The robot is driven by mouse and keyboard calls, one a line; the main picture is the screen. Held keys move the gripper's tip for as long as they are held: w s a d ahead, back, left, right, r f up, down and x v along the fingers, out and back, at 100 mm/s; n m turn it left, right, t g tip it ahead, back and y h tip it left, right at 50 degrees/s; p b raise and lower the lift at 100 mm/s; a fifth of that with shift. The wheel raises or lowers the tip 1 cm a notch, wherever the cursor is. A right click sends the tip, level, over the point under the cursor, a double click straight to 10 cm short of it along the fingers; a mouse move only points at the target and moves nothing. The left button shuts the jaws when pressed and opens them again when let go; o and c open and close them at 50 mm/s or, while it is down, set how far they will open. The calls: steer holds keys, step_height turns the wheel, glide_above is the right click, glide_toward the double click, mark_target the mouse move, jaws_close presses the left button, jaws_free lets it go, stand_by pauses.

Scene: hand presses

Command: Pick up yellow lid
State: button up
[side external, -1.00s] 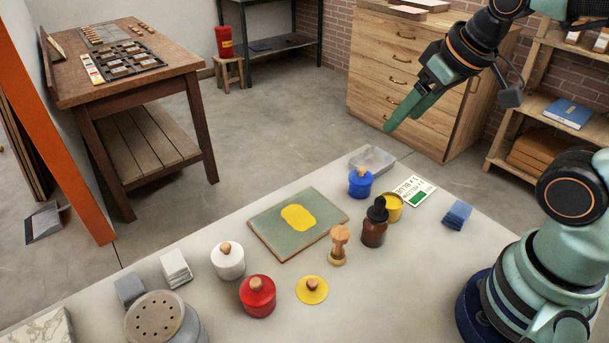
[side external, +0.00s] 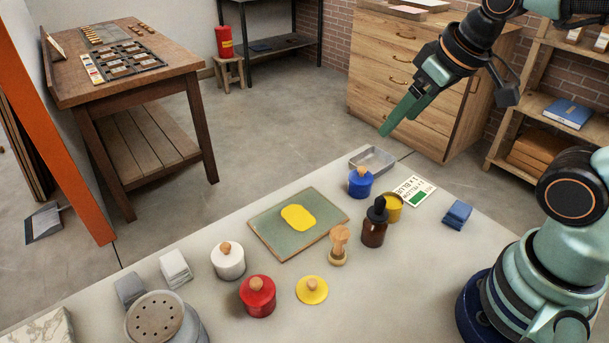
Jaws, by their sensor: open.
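The yellow lid (side external: 312,291) is a flat disc with a round wooden knob, lying on the table near the front middle, right of the red pot. An open yellow pot (side external: 393,208) stands further back, partly behind a brown dropper bottle. My gripper (side external: 388,130) is in the upper right, high above the back edge of the table, well away from the lid. Its green fingers point down and left. It is open and holds nothing.
A red lidded pot (side external: 257,296) stands close left of the lid. A wooden stamp (side external: 338,246) and the brown bottle (side external: 374,226) stand behind it. A white pot (side external: 228,261), a blue pot (side external: 360,183) and a green board (side external: 265,228) are also on the table.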

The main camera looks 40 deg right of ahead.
steer(key=w+a+f+n+g, duration=0.1)
steer(key=a+f+n+g, duration=0.15)
steer(key=a+n, duration=0.3)
steer(key=a+f+n+g, duration=0.1)
steer(key=a+f+n, duration=0.35)
steer(key=a, duration=0.25)
steer(key=n+g, duration=0.2)
steer(key=n, duration=0.5)
glide_above(312, 281)
steer(key=f, duration=1.2)
steer(key=shift+s+a+f, duration=0.1)
steer(key=shift+a, duration=0.2)
steer(key=shift+d+f, duration=0.15)
steer(key=shift+f, duration=1.2)
steer(key=shift+d+f, duration=0.15)
steer(key=shift+f, duration=1.15)
jaws_close()
